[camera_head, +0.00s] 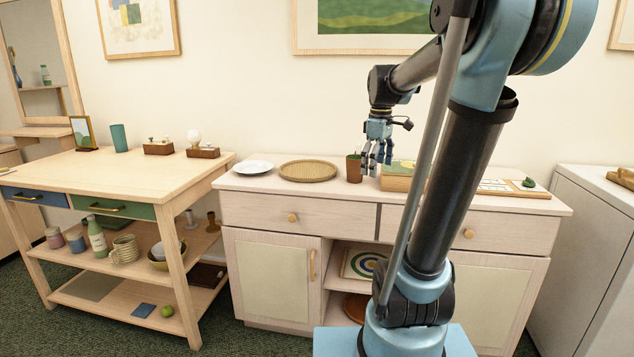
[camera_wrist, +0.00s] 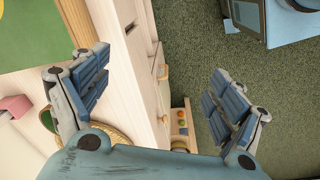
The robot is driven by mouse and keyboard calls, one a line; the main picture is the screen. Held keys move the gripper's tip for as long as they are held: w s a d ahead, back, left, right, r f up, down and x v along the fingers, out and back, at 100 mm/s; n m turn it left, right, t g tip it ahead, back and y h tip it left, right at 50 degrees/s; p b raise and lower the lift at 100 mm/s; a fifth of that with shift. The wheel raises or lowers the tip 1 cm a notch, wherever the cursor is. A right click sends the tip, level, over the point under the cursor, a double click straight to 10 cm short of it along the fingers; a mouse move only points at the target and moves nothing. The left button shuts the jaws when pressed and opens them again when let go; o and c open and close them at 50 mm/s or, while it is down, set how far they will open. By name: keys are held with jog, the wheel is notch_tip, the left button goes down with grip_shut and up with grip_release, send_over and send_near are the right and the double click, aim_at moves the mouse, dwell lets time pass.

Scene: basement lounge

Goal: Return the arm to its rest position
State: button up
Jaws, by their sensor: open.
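My gripper (camera_head: 378,158) hangs from the arm above the pale sideboard (camera_head: 268,214), fingers pointing down. It appears just right of a brown cup (camera_head: 353,170) and in front of a wooden box with a green top (camera_head: 397,181). I cannot tell whether it touches either. In the wrist view my gripper (camera_wrist: 155,98) has its two blue-padded fingers spread wide, with nothing between them. The sideboard's front edge and the green carpet show behind the gap. My arm link crosses the head view and hides part of the sideboard.
A white plate (camera_head: 254,167) and a round woven tray (camera_head: 308,171) lie on the sideboard's left half. A wooden table (camera_head: 110,177) with shelves stands at left. A white cabinet (camera_head: 590,255) stands at right. Green carpet (camera_wrist: 210,55) lies in front of the sideboard.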

jog(key=s+f+m+t, duration=0.1)
jog(key=s+f+m, duration=0.9)
jog(key=s+f, duration=0.9)
jog(key=s, duration=0.3)
jog(key=shift+d+f+m+t, duration=0.2)
jog(key=shift+m+t, duration=0.1)
jog(key=shift+m, duration=0.1)
jog(key=shift+s, duration=0.1)
jog(key=shift+c, duration=0.5)
